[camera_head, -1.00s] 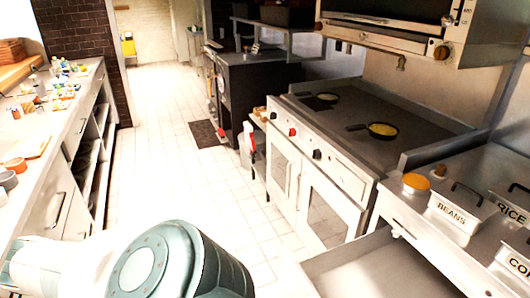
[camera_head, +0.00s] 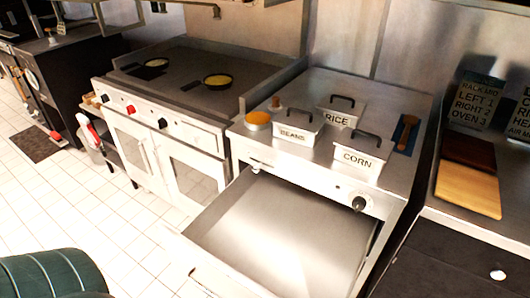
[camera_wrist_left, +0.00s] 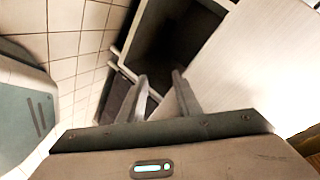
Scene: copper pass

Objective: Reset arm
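My left gripper (camera_wrist_left: 162,88) shows in the left wrist view, its two dark fingers apart with nothing between them. It points toward a dark recess (camera_wrist_left: 178,40) beside a pale flat panel (camera_wrist_left: 255,55); I cannot tell whether it touches anything. A teal rounded part of my own body (camera_head: 50,275) is at the bottom left of the head view. Neither gripper shows in the head view, and my right gripper is in no view.
A griddle range (camera_head: 165,95) with two pans stands left. Cutting boards (camera_head: 467,190) lie right. Tiled floor is clear at left.

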